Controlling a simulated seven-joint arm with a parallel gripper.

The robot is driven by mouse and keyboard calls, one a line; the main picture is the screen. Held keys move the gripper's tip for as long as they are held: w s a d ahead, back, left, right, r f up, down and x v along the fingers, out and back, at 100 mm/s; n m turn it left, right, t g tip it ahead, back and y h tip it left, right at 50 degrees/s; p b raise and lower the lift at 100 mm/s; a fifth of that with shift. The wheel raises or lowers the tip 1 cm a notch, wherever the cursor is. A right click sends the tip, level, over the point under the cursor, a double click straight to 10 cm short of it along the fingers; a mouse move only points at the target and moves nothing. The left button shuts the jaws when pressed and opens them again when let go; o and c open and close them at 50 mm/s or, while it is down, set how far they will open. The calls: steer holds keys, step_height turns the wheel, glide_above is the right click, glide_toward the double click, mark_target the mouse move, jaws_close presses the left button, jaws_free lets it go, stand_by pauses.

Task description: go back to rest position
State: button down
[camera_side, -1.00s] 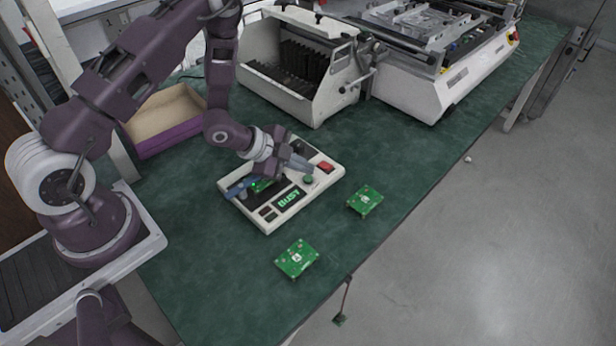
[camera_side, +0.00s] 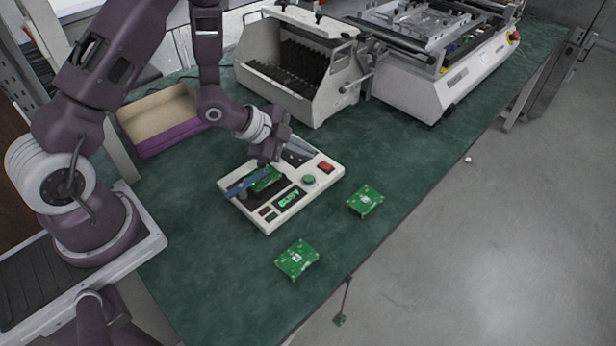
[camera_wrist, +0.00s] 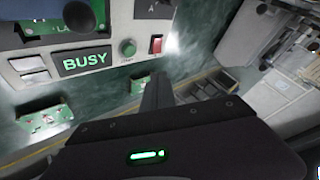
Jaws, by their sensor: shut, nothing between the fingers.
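My gripper (camera_side: 270,150) is shut and empty in the side view. It is above the back part of the white test device (camera_side: 268,222), apart from its buttons. The wrist view shows my shut fingers (camera_wrist: 157,95) pointing toward the device. The device has a green button (camera_side: 309,180), a red switch (camera_side: 326,167) and a lit display (camera_side: 289,197) that reads BUSY in the wrist view (camera_wrist: 86,61). A green circuit board (camera_side: 266,180) sits in the device beside a blue part (camera_side: 240,187).
Two more green boards, one nearer the device (camera_side: 365,200) and one toward the front (camera_side: 297,259), lie on the green table (camera_side: 215,275). An open cardboard box (camera_side: 160,118) stands at the left. A white slotted rack (camera_side: 300,65) and a large white machine (camera_side: 420,85) stand behind.

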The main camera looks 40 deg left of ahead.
stand_by(0.3)
steer(key=s+a+r+n+y, duration=0.2)
steer(key=r+n+y, duration=0.1)
steer(key=r, duration=0.6)
steer(key=s+a+r+n+y, duration=0.2)
steer(key=r+n, duration=0.2)
steer(key=r, duration=0.6)
steer(key=s+d+r+n+g, duration=0.1)
steer(key=s+d+r+n, duration=0.2)
steer(key=s, duration=0.8)
steer(key=s+d+r+n+g+h, duration=0.1)
steer(key=s+d+r+n, duration=0.2)
steer(key=s, duration=0.9)
steer(key=shift+r+n+g, duration=0.4)
steer(key=shift+r, duration=0.15)
steer(key=shift+w, duration=0.1)
